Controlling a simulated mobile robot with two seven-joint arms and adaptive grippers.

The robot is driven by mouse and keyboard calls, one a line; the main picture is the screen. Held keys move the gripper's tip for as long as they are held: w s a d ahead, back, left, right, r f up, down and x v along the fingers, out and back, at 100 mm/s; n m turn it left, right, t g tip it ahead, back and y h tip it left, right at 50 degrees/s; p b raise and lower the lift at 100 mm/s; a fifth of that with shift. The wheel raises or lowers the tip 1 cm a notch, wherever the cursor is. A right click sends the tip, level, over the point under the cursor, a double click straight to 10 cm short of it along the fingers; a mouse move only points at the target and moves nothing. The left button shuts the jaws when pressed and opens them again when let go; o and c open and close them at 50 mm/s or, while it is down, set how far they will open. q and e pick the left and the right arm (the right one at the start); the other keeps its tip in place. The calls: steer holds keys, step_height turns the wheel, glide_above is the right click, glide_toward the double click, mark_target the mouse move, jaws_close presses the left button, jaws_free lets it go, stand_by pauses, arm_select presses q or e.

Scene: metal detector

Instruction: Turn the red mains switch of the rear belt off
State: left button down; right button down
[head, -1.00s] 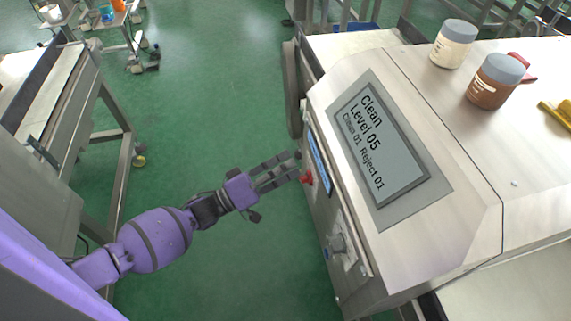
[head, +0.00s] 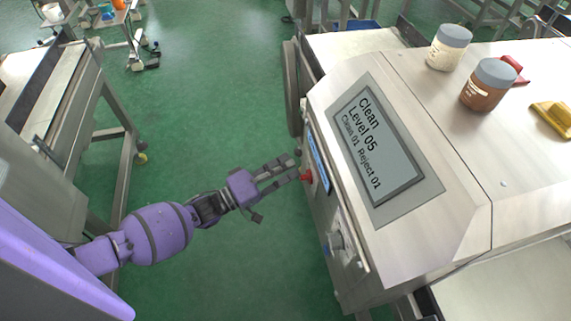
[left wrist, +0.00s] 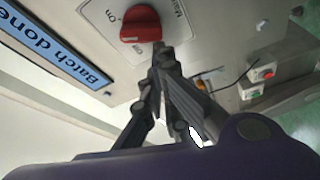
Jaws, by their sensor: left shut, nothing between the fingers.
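The red mains switch (head: 306,176) sits on the side panel of the metal detector (head: 330,215), below its tilted display. In the left wrist view the red knob (left wrist: 140,24) is on a white plate (left wrist: 172,22) with printed lettering, partly legible as "ON" and "Main". My left gripper (head: 294,165) reaches in from the left, its fingertips close to the switch. In the left wrist view its shut, empty fingers (left wrist: 160,52) end just below the knob; I cannot tell whether they touch it. My right gripper is not in view.
The display (head: 378,150) reads "Clean Level 05". A blue "Batch done" label (left wrist: 55,48) is beside the switch. Two jars (head: 488,84) with grey lids stand on the machine top. Another conveyor frame (head: 60,110) stands at left. Green floor between is clear.

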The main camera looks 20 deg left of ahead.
arm_select(q)
steer(key=f+n+g, duration=0.1)
steer(key=n, duration=0.2)
steer(key=s+f+n+g+y, duration=0.1)
steer(key=n, duration=0.2)
steer(key=d+f+n+g, duration=0.1)
steer(key=n, duration=0.3)
steer(key=shift+s+f+g, duration=0.2)
steer(key=shift+f+g, duration=0.1)
steer(key=shift+f, duration=0.1)
stand_by(0.8)
steer(key=shift+s, duration=0.1)
stand_by(0.5)
steer(key=v, duration=0.7)
steer(key=shift+s+r, duration=0.15)
steer(key=shift+s, duration=0.1)
